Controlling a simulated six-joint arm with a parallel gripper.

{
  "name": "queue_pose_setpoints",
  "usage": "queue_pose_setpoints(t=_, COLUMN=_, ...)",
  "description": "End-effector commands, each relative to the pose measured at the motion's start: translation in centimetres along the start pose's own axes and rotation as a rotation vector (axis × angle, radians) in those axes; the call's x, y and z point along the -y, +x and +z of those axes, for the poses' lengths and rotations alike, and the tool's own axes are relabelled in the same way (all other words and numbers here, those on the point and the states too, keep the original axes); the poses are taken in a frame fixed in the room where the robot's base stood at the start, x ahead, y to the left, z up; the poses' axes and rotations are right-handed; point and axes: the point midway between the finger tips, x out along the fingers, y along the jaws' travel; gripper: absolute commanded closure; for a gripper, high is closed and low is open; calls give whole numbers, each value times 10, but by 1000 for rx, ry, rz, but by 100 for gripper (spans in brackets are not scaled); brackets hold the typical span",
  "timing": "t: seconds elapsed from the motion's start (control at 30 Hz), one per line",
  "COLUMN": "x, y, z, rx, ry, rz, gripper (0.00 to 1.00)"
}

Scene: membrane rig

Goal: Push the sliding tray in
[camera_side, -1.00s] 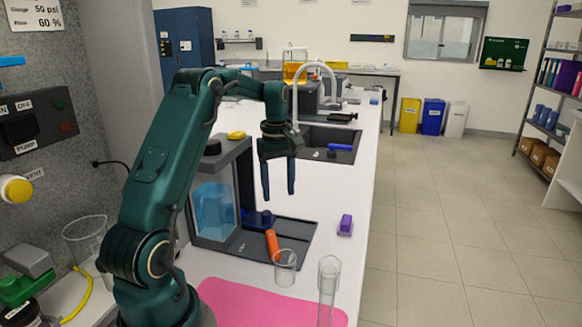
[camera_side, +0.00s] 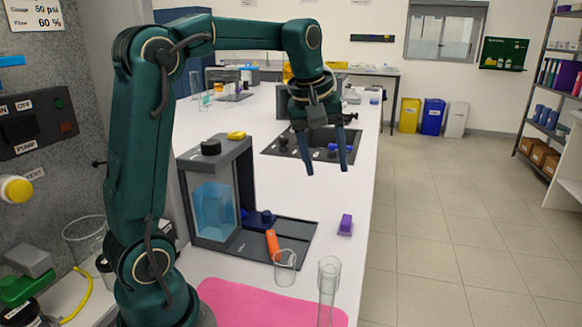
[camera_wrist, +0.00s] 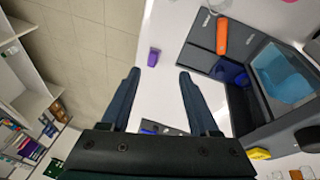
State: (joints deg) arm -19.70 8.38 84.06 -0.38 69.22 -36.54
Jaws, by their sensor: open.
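The membrane rig (camera_side: 186,180) is a grey upright frame with a blue panel, left of centre in the side view; it also shows at the right in the wrist view (camera_wrist: 285,132). A flat dark grey tray (camera_side: 299,229) extends from its foot toward the right; its outer part also shows in the wrist view (camera_wrist: 203,33). How far the tray slides out is hard to tell. My gripper (camera_side: 327,171) is open and empty, above the bench, right of the rig and apart from it.
A small purple block (camera_side: 345,224) lies on the bench right of the tray. A clear beaker (camera_side: 285,267) and a tall glass cylinder (camera_side: 328,290) stand in front, near a pink mat (camera_side: 250,300). White bench between tray and sink is clear.

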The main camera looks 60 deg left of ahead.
Motion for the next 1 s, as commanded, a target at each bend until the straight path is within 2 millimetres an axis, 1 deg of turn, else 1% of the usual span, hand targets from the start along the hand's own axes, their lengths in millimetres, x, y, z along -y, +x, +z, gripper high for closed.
queue_pose_setpoints(t=0.03, x=-4, y=-7, z=7, rx=-8, ry=38, rz=16, gripper=38)
queue_pose_setpoints(t=0.2, x=-12, y=-24, z=26, rx=-28, ry=141, rz=56, gripper=38)
queue_pose_setpoints(t=0.3, x=-13, y=-30, z=35, rx=-35, ry=193, rz=71, gripper=38)
queue_pose_setpoints(t=0.5, x=-14, y=-35, z=43, rx=-42, ry=242, rz=85, gripper=38)
queue_pose_setpoints(t=0.87, x=-14, y=-35, z=43, rx=-41, ry=230, rz=85, gripper=38)
queue_pose_setpoints(t=0.9, x=-16, y=-38, z=40, rx=-49, ry=210, rz=92, gripper=38)
queue_pose_setpoints(t=0.93, x=-18, y=-36, z=36, rx=-47, ry=189, rz=87, gripper=38)
queue_pose_setpoints(t=1.0, x=-14, y=-24, z=23, rx=-33, ry=122, rz=58, gripper=38)
